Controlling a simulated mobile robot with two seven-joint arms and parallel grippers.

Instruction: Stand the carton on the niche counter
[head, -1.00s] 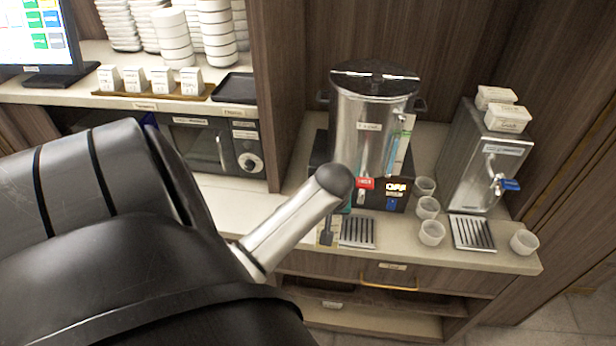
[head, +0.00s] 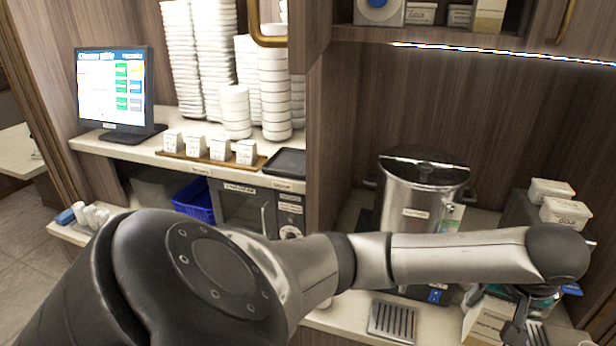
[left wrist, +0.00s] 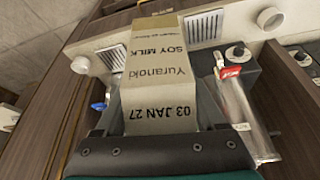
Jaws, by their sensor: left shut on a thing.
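A beige carton marked "SOY MILK" (left wrist: 155,70) fills the middle of the left wrist view, and part of it shows low at the right of the head view (head: 487,320). My left gripper (head: 518,318) is shut on the carton and holds it in front of the dispensers. The niche counter (head: 340,318) runs below the steel urn (head: 420,205), with its right part hidden by my arm. I cannot tell whether the carton touches the counter. My right gripper is not in view.
A drip grille (head: 392,320) lies on the counter. A wooden partition (head: 335,150) stands left of the niche. A lit shelf edge (head: 480,45) crosses above.

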